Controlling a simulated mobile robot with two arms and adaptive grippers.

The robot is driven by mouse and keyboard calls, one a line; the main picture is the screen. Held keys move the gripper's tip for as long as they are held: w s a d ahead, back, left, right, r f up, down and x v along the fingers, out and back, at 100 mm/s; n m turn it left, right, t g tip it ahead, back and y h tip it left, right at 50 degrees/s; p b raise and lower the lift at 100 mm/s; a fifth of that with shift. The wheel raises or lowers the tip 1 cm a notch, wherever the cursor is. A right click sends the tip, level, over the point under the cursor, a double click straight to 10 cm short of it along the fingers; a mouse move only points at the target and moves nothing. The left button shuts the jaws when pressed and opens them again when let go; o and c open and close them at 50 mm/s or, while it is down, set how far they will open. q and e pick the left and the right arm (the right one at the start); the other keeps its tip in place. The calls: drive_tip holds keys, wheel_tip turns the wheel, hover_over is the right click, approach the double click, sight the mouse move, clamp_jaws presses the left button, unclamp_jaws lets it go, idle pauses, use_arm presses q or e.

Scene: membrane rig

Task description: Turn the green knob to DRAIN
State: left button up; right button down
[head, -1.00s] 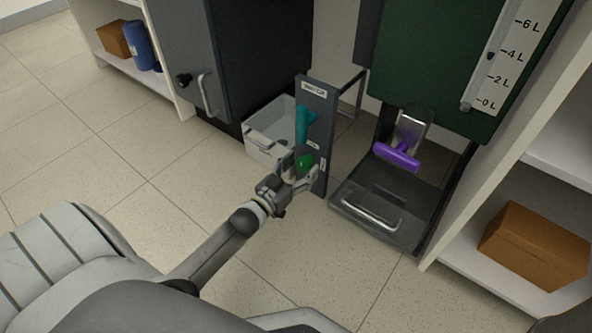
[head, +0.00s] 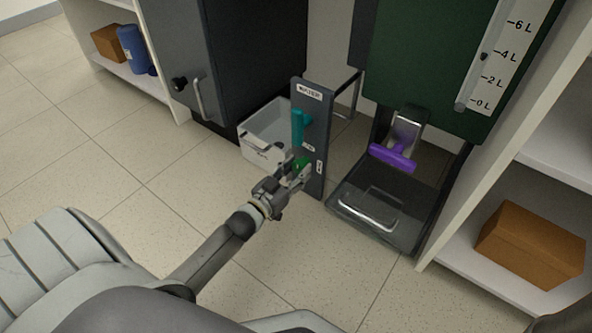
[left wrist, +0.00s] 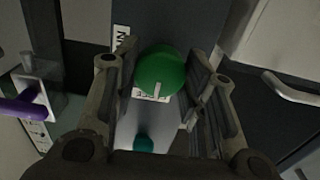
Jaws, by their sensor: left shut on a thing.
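The green knob (head: 301,163) is on the lower part of a narrow dark upright panel (head: 316,128). My left gripper (head: 298,169) is shut on it, with one finger on either side. In the left wrist view the round green knob (left wrist: 160,70) sits between the fingertips (left wrist: 158,82). Its white mark points down in that view, towards a partly covered label and the teal handle (left wrist: 143,145). Another label (left wrist: 120,38) is beside the knob, cut off, its word not fully readable. The teal handle (head: 297,127) is above the knob in the head view. My right gripper is not in view.
A pale bin (head: 262,140) stands behind the panel to the left. To the right are a purple-handled tap (head: 393,158) and a dark tray (head: 375,215) with a metal handle. A shelf with a brown box (head: 530,243) is at the right. Floor in front is clear.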

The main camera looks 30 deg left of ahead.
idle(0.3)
use_arm(q)
drive_tip(key=shift+m+p, duration=0.3)
drive_tip(key=shift+m, duration=1.5)
drive_tip(key=shift+m, duration=0.6)
drive_tip(key=shift+d+f+m, duration=0.1)
drive_tip(key=shift+m, duration=1)
